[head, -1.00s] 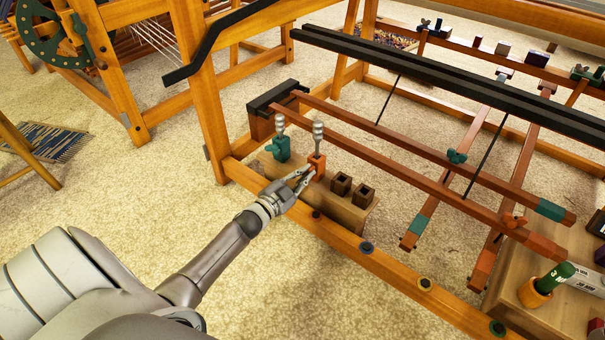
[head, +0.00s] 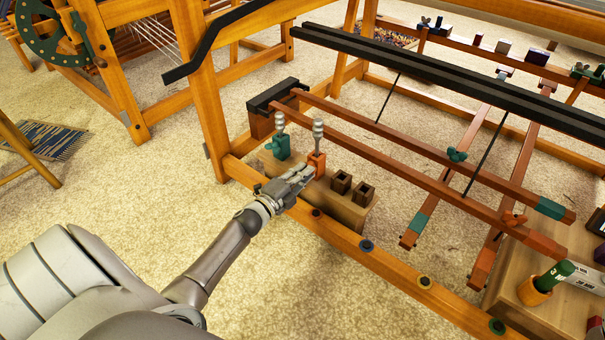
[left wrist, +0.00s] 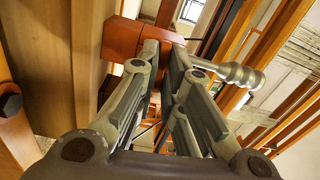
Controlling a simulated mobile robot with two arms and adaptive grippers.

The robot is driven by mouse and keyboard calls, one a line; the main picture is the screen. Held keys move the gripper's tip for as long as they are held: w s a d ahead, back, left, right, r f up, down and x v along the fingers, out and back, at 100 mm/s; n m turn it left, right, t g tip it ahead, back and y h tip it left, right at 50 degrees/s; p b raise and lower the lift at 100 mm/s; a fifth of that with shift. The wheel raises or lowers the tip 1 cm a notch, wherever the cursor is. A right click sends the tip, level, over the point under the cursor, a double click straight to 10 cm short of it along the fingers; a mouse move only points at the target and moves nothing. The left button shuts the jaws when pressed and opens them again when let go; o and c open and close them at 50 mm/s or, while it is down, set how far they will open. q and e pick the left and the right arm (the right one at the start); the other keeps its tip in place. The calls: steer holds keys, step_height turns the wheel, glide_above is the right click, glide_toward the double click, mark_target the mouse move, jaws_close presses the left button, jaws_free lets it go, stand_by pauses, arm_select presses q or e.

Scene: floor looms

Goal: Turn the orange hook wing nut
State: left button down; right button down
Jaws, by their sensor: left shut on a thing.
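The orange hook (head: 316,162) stands upright on a wooden block, with a grey knobbed metal stem above it. In the left wrist view its orange body (left wrist: 121,40) is just beyond my fingertips and the knobbed stem points right. My left gripper (head: 307,172) reaches the hook's near face from the lower left. In the left wrist view its two fingers (left wrist: 166,52) are close together at the orange body. It is shut on the orange hook wing nut, which the fingers hide. My right gripper is not in view.
A green hook (head: 279,148) with a green wing nut stands left of the orange one. Two dark square sockets (head: 352,187) are to its right on the wooden block (head: 343,210). The loom's front rail (head: 345,243) runs below. Another orange wing nut (head: 513,219) sits on a bar at right.

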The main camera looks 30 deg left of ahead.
arm_select(q)
steer(key=shift+m, duration=0.4)
steer(key=c, duration=1.6)
jaws_free()
steer(key=shift+o, duration=0.2)
steer(key=s, duration=1.2)
steer(key=shift+a, duration=0.45)
